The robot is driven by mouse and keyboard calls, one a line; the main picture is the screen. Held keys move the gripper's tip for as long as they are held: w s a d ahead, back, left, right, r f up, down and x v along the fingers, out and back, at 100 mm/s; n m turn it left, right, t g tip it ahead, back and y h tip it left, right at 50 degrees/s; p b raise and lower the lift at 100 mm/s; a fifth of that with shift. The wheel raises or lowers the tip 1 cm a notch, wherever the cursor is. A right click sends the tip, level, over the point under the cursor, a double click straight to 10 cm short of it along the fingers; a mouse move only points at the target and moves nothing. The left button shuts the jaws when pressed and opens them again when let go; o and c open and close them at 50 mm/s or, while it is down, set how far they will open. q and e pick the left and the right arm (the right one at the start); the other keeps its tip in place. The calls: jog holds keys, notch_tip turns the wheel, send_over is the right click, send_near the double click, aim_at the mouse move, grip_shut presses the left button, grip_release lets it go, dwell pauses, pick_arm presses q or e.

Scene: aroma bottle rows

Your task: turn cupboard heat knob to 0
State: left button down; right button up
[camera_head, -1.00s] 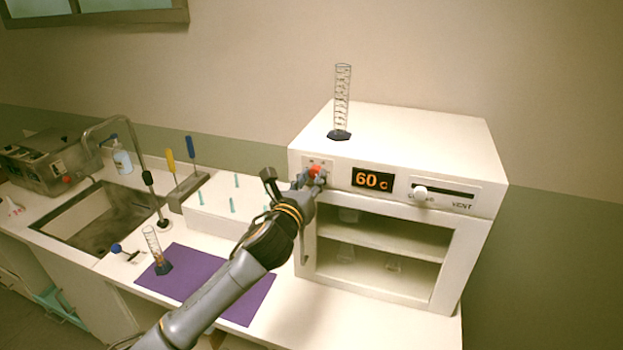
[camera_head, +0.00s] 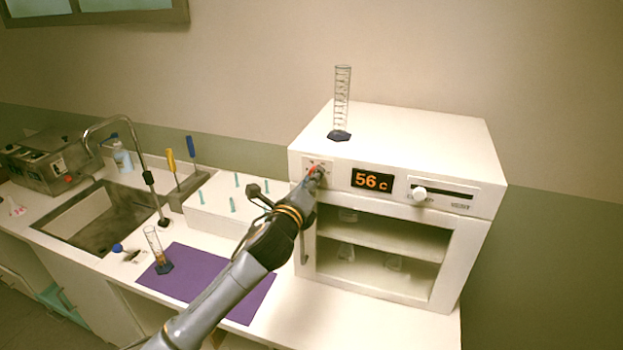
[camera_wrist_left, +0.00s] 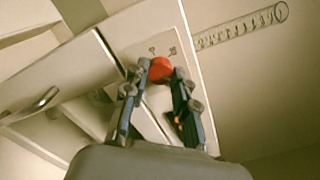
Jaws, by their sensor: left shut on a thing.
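The white cupboard (camera_head: 468,205) stands on the counter with its front towards me. Its red heat knob (camera_head: 312,170) is at the upper left of the front panel. The orange display (camera_head: 372,180) beside it reads 56 c. My left gripper (camera_head: 318,177) is at the knob and partly hides it. In the left wrist view the red knob (camera_wrist_left: 160,70) sits between the two fingertips of my left gripper (camera_wrist_left: 161,76), which is shut on it. My right gripper is not in view.
A graduated cylinder (camera_head: 341,105) stands on top of the cupboard. A white slider (camera_head: 419,194) is right of the display. A purple mat (camera_head: 205,275), another cylinder (camera_head: 157,250), a white rack (camera_head: 215,215) and a sink (camera_head: 100,215) lie to the left.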

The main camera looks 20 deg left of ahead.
pick_arm(q)
jog(key=n, duration=2.8)
dwell(0.4)
jog(key=c, duration=1.1)
grip_release()
jog(key=shift+o, duration=0.2)
jog(key=shift+s, duration=0.1)
jog(key=s, duration=1.1)
jog(key=shift+s+a, duration=0.2)
jog(key=shift+s, duration=0.2)
